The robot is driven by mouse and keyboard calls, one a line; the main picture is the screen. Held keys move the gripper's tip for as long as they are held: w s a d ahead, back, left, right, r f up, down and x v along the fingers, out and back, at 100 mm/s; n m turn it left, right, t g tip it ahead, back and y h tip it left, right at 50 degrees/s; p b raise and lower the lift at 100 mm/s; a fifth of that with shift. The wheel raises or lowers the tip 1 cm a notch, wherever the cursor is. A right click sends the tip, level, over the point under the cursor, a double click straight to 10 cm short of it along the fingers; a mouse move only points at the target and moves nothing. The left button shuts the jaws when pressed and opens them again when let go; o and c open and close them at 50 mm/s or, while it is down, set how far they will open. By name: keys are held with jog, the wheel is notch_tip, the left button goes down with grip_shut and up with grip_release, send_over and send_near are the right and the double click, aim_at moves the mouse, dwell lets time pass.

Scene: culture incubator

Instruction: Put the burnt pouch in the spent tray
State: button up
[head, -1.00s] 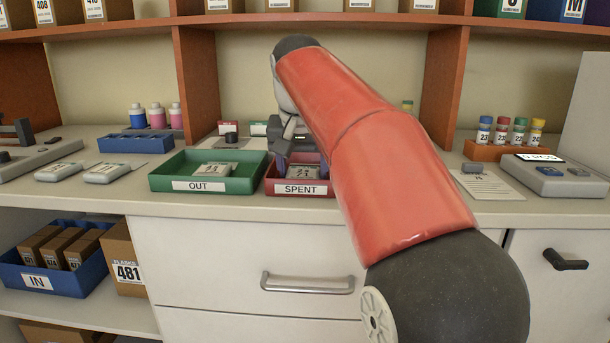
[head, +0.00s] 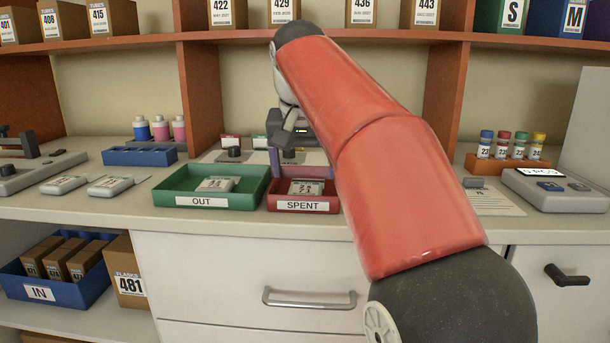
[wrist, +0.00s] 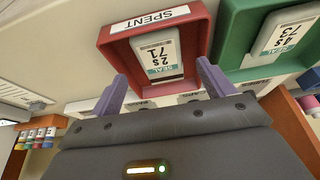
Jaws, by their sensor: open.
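The red spent tray (head: 305,207) sits on the counter, labelled SPENT; it also shows in the wrist view (wrist: 200,28). A pale pouch (head: 306,187) marked SEAL lies inside it, and it fills much of the wrist view's tray (wrist: 158,52).
The green OUT tray (head: 205,203) stands just left, holding another pouch (head: 217,184). A vial rack (head: 506,163) and a grey device (head: 556,190) stand right. Shelf uprights (head: 201,95) rise behind the counter.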

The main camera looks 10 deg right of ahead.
jog(key=d+p+v, duration=0.1)
jog(key=p+v, duration=0.1)
jog(key=v, duration=0.5)
jog(key=shift+a+r, duration=0.2)
jog(key=shift+a, duration=0.35)
jog(key=shift+s, duration=0.2)
jog(key=s+d+f+n, duration=0.1)
jog(key=s+f, duration=1)
jog(key=f, duration=0.3)
jog(key=s+d+f+n+t+y, duration=0.1)
jog(key=s+f+n, duration=0.1)
jog(key=s+f, duration=0.9)
notch_tip(320, 180, down, 4)
jog(key=shift+d+r+n, duration=0.1)
jog(key=shift+d+n, duration=0.05)
jog(key=shift+n, duration=0.15)
